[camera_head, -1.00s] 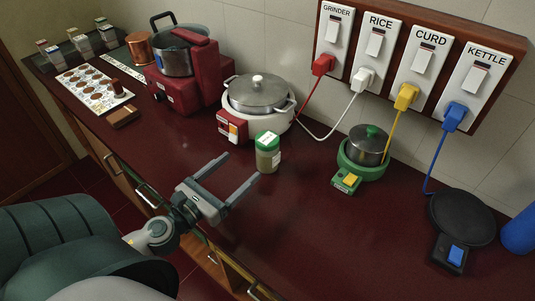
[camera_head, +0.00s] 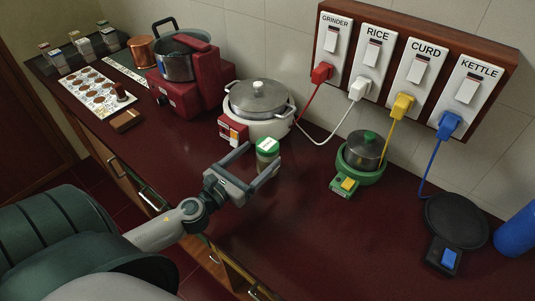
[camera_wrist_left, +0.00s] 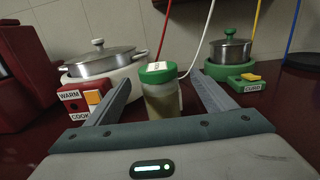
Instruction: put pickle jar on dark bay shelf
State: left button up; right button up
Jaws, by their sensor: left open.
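The pickle jar (camera_head: 267,153) has a green lid with a white label and clear sides with olive-brown contents. It stands upright on the dark red counter in front of the white rice cooker. My left gripper (camera_head: 262,161) is open, with its two fingers on either side of the jar. In the left wrist view the jar (camera_wrist_left: 161,90) stands between the far ends of the fingers, and a gap to the palm shows. I cannot tell whether either finger touches it. My right gripper is not in view. I cannot make out a dark bay shelf.
The white rice cooker (camera_head: 258,104) stands just behind the jar. A green-based curd pot (camera_head: 362,152) is to the right, and a black kettle base (camera_head: 455,221) farther right. A red grinder (camera_head: 180,92) is at the left. The front middle of the counter (camera_head: 300,230) is clear.

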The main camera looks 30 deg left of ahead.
aim_at(276, 140)
pick_arm(q)
jog(key=w+p, duration=0.1)
jog(key=w, duration=0.2)
jog(key=shift+w+d, duration=0.15)
jog(key=shift+w, duration=0.35)
jog(key=shift+w+r+p, duration=0.15)
jog(key=shift+w+p, duration=0.2)
jog(key=shift+w, duration=0.15)
jog(key=w+p, duration=0.1)
jog(key=w, duration=0.3)
jog(key=shift+w+d, duration=0.1)
jog(key=shift+w, duration=0.05)
